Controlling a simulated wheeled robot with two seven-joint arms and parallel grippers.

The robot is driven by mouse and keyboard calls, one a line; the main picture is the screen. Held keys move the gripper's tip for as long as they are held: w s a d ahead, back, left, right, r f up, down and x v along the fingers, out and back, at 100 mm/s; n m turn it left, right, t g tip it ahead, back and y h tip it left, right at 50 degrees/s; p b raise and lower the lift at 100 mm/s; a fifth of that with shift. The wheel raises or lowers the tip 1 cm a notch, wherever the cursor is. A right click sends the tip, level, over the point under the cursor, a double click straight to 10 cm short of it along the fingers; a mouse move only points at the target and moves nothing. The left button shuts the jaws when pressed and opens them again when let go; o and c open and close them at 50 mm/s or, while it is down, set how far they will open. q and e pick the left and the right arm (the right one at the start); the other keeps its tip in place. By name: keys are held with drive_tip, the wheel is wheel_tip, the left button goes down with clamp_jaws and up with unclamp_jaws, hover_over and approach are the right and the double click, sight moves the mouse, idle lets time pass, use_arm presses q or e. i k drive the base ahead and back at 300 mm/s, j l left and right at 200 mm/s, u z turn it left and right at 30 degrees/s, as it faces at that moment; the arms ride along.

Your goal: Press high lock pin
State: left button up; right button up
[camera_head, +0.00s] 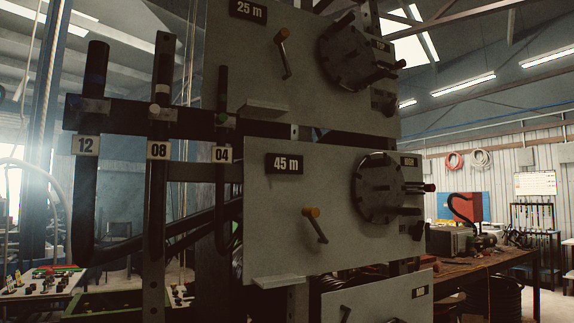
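Two large grey panels stand one above the other, tilted in the picture. The upper panel (235,75) is labelled 25 m and carries a dark round drum (352,58) with a pin (392,67) sticking out at its right. Each panel also has a crank handle with an orange knob. I cannot tell for certain which part is the high lock pin. Neither of my grippers shows.
Dark hoses (155,205) labelled 12, 08 and 04 hang from a rail left of the panels. A third panel (375,302) shows at the bottom. A wooden workbench (470,264) with equipment stands at right.

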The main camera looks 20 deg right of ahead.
sight(428, 188)
drive_tip(key=z, duration=1.5)
